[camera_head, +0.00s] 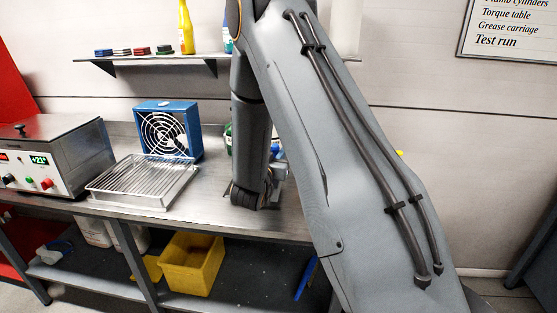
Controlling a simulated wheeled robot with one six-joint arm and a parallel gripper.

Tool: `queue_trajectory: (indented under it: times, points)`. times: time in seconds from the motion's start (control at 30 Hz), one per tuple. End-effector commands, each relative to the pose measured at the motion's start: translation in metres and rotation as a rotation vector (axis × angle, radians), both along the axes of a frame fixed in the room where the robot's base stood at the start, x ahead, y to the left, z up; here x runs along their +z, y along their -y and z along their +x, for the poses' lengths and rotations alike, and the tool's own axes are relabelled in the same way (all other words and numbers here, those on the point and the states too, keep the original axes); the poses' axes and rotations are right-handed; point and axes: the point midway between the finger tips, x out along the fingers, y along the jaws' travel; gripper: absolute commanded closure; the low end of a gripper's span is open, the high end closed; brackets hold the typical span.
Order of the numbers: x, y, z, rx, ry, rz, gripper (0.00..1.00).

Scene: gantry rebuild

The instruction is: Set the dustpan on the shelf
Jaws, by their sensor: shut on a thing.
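My gripper (268,182) is low over the worktop, mostly hidden by my own wrist and forearm. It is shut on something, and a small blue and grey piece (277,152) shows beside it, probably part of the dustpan. The rest of that piece is hidden, so its shape and tilt cannot be told. The wall shelf (160,57) runs above the worktop at the back. My arm covers part of the shelf.
On the steel worktop (222,218) stand a blue fan (167,130), a wire rack tray (144,183) and a control box (60,155). A green object (228,136) is close behind my wrist. A yellow bin (192,264) stands on the lower shelf (240,270).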

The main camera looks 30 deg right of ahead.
Motion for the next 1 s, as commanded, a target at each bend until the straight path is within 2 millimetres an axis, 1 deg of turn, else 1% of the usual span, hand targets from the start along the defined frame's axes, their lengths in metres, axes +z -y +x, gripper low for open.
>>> queue_trajectory:
  times: [0.13,0.3,0.77,0.8,0.9,1.0]
  points:
    - [-0.018,0.000,0.000,0.000,-0.001,0.000,1.00]
    - [-0.031,0.000,0.000,0.000,0.001,-0.001,1.00]
    - [-0.038,0.000,0.000,0.000,0.001,0.000,1.00]
    - [-0.039,0.000,-0.001,0.000,-0.002,0.001,0.78]
    - [-0.038,0.000,-0.001,0.000,-0.001,0.000,0.63]
    - [-0.038,0.000,-0.001,0.000,-0.002,0.001,0.63]
